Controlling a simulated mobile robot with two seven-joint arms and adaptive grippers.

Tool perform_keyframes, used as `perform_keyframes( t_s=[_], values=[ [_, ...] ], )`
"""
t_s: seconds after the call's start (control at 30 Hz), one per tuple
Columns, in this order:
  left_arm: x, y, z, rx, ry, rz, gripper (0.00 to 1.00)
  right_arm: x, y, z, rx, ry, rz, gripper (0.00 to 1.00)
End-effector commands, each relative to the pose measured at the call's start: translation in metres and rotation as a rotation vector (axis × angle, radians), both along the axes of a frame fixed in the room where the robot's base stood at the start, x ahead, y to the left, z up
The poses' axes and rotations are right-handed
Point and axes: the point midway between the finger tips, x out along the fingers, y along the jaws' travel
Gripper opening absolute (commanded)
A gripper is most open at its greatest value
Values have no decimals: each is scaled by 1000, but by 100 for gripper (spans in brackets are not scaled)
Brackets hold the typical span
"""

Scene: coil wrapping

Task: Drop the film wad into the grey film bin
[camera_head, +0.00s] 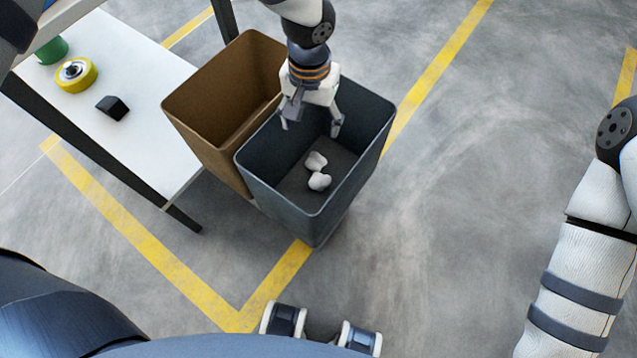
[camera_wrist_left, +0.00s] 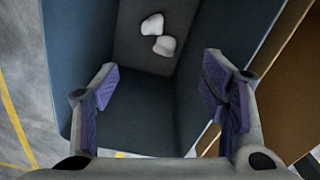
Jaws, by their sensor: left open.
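The grey film bin (camera_head: 263,178) stands on the floor with its mouth up. Two small white lumps lie on its floor close together, one film wad (camera_head: 316,161) and a second white lump (camera_head: 319,181). The left wrist view also shows the film wad (camera_wrist_left: 152,24) and the other lump (camera_wrist_left: 165,45) on the bin floor; I cannot tell which is the task's wad. My left gripper (camera_head: 311,127) points down at the mouth of the grey bin, with its fingers spread apart and nothing between them. My right arm shows at the right edge, but its gripper is out of the picture.
A brown bin (camera_head: 213,120) stands against the grey bin on its left. A white table (camera_head: 150,150) at the left carries a yellow roll (camera_head: 76,75), a green item (camera_head: 53,50) and a black block (camera_head: 113,107). The floor right of the bins is clear.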

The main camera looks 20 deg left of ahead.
Motion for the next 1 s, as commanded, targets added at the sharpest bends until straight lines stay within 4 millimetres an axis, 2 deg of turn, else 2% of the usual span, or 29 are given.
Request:
perform_keyframes(
  t_s=[0.07, 0.3, 0.5, 0.63, 1.0],
  values=[
    [2, 0, 12, 0, -5, 1, 66, 0, 0, 0, 0, 0, 0, 40],
    [2, 0, 77, -1, -7, 0, 66, 0, 0, 0, 0, 0, 0, 40],
    [1, 0, 112, -1, -3, 0, 66, 0, 0, 0, 0, 0, 0, 40],
    [0, 0, 118, -1, -2, -1, 66, 0, 0, 0, 0, 0, 0, 40],
    [0, 0, 118, 0, -1, 0, 66, 0, 0, 0, 0, 0, 0, 40]
  ],
)
